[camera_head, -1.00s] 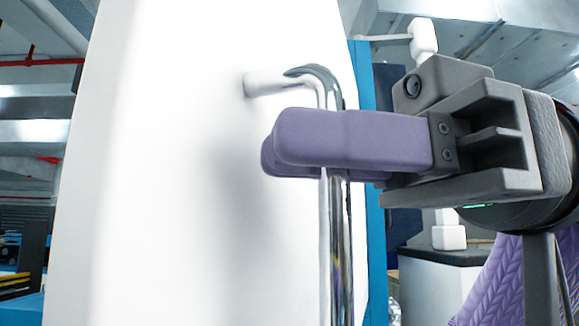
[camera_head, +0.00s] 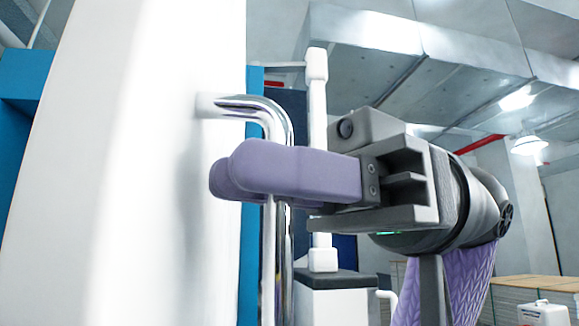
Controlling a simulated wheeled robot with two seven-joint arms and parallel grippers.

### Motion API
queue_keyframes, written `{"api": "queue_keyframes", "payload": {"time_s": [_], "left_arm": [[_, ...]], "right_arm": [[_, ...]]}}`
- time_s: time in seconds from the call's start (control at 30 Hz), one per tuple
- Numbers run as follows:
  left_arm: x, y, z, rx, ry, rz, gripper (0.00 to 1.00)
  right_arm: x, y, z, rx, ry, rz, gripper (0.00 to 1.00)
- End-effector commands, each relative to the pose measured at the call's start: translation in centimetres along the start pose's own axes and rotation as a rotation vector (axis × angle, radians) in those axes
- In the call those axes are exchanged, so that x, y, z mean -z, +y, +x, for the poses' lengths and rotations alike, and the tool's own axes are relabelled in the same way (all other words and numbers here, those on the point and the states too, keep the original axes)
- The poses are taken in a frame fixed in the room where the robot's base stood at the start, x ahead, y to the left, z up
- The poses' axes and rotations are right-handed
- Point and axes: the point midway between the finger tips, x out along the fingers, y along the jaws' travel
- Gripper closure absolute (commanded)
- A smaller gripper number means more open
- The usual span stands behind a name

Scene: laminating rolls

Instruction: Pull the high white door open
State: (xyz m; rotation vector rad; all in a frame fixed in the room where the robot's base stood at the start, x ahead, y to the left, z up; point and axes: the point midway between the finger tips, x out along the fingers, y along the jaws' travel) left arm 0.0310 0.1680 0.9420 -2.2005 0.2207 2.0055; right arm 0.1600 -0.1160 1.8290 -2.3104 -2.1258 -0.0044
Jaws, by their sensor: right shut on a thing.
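The high white door (camera_head: 120,170) fills the left part of the head view, seen at a slant. A chrome bar handle (camera_head: 270,260) stands upright on its right side, bent in to the door at the top. My right gripper (camera_head: 232,172) comes from the right with its purple fingers around the upright bar, just below the bend. It is shut on the handle, and the far finger is mostly hidden behind the near one. My left gripper is not in view.
A blue frame (camera_head: 250,230) stands behind the door's right edge. Behind my arm are a white post (camera_head: 318,110) and a white cabinet with a dark top (camera_head: 335,282). Shelves or benches (camera_head: 535,290) and a small white case (camera_head: 543,312) lie at the lower right.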

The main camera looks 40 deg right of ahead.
Motion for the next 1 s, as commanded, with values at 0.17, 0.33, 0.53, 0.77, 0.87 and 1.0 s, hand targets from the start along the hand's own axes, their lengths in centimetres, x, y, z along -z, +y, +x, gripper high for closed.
{"api": "queue_keyframes", "payload": {"time_s": [0.17, 0.33, 0.53, 0.77, 0.87, 1.0], "left_arm": [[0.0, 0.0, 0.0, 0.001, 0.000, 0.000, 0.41], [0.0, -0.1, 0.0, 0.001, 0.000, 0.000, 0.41], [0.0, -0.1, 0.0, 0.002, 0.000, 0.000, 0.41], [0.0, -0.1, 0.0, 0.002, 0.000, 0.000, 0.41], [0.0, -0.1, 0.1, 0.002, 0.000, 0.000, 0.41], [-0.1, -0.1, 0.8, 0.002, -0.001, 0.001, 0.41]], "right_arm": [[0.1, 0.0, 0.0, -0.001, 0.002, 0.001, 1.00], [0.0, 0.0, 0.0, -0.001, 0.001, 0.000, 1.00], [0.0, 0.0, 0.0, -0.001, -0.001, 0.000, 0.71], [0.0, 0.0, 0.0, -0.001, -0.002, 0.000, 0.71], [-0.1, 0.0, -0.4, -0.001, -0.001, 0.001, 0.71], [-0.2, 0.0, -2.5, -0.003, 0.001, 0.001, 0.71]]}}
